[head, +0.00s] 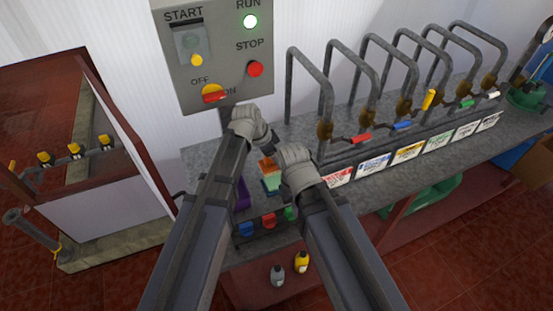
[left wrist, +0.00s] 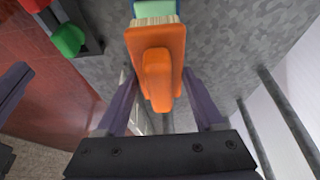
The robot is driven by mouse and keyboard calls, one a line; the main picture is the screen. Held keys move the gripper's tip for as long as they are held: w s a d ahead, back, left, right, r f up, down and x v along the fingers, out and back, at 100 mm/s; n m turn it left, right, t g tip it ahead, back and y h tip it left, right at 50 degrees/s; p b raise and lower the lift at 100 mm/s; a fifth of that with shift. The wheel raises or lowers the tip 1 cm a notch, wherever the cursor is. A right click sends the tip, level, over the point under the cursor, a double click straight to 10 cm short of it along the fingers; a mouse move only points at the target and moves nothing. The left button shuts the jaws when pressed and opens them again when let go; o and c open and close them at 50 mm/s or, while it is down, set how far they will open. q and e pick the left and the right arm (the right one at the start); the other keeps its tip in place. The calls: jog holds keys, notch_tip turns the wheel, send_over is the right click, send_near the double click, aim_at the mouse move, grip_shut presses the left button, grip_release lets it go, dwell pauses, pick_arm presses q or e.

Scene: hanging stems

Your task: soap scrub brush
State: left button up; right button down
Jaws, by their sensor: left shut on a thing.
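The scrub brush (left wrist: 155,62) is orange with pale bristles. My left gripper (left wrist: 155,112) is shut on it, with a finger on each side of its handle. The bristle end faces a green and blue block (left wrist: 154,8), which looks like the soap; bristles and block appear to meet, but I cannot be sure they touch. In the head view the brush (head: 267,165) and the block (head: 272,183) show between my two arms, over the grey counter. My left gripper (head: 264,143) is just above the brush. My right gripper (head: 294,172) is close by on the right; its fingertips are hidden.
The control panel (head: 215,55) with a lit green RUN light stands behind. Several pipe taps (head: 372,85) with coloured handles line the counter at right. Blue, red and green knobs (head: 268,221) sit on the counter's front edge. Two bottles (head: 301,262) stand below.

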aim_at(277, 170)
pick_arm(q)
jog(key=shift+f, duration=0.1)
pick_arm(e)
jog(key=shift+f, duration=0.1)
